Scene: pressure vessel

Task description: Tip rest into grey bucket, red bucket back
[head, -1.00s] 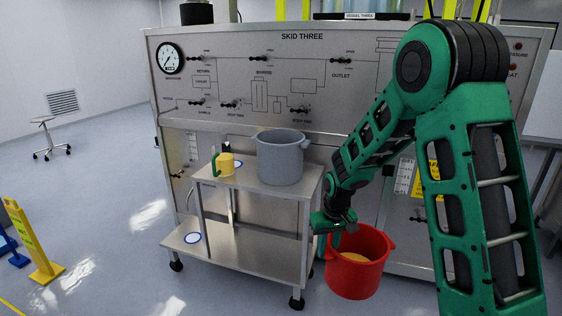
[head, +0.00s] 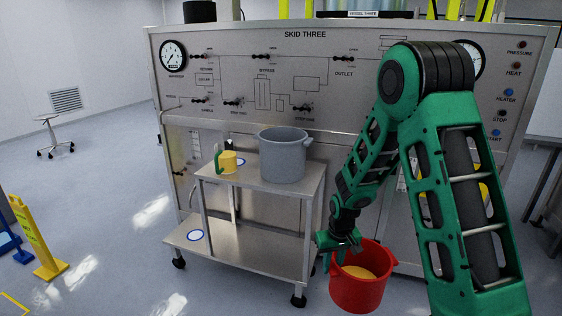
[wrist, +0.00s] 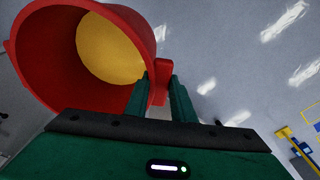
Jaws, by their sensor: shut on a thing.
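The red bucket (head: 358,294) hangs in the air right of the cart, about upright, with yellow contents (head: 358,272) inside. My gripper (head: 340,248) is shut on the red bucket at its rim or a side lug. In the wrist view the fingers (wrist: 160,97) close on a red lug of the red bucket (wrist: 28,50), and the yellow contents (wrist: 108,50) show inside. The grey bucket (head: 283,158) stands upright on the cart's top shelf; its inside is mostly hidden from this angle.
A blue-ringed white disc (head: 195,236) lies on the lower shelf. The steel skid panel (head: 230,80) rises behind. Floor at left is open, with a yellow sign (head: 38,240).

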